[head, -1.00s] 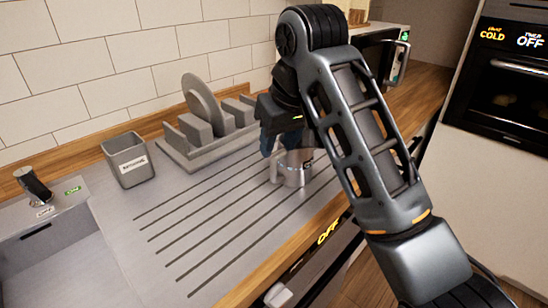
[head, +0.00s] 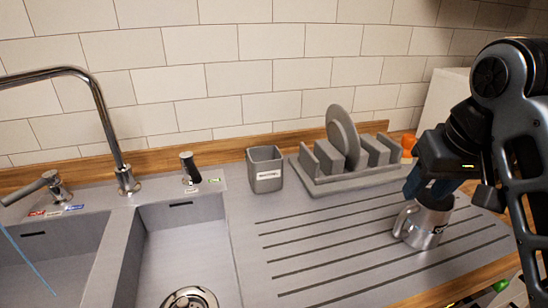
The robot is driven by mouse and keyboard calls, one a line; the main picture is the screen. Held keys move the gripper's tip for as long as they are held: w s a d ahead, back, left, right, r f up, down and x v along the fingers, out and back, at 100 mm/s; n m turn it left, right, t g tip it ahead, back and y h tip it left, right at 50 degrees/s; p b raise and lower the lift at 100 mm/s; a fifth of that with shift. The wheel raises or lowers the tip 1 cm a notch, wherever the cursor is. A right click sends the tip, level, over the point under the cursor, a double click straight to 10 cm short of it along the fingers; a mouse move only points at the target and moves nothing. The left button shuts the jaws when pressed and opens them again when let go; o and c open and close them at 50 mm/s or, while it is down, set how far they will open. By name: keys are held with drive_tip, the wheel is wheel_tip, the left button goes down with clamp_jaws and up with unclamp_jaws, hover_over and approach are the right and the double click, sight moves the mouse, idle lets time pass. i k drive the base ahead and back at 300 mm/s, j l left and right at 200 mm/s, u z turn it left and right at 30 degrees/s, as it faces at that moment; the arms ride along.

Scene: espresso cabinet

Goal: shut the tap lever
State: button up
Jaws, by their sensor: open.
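My gripper (head: 432,192) is at the right, far from the lever. It points down, open, at the top of a metal jug (head: 424,232) standing on the ribbed drainer. The fingertips partly overlap the jug's rim, and I cannot tell if they touch it.
A rack (head: 335,180) holds a plate (head: 342,135). Two sink basins (head: 165,255) open in front. A thin blue line (head: 28,260) crosses the left basin; its nature is unclear. The middle drainer is clear.

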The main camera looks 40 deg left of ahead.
sight(187, 159)
drive_tip(key=i+l+u, duration=0.1)
drive_tip(key=i+u, duration=0.25)
drive_tip(key=i+l+u, duration=0.3)
drive_tip(key=i, duration=0.15)
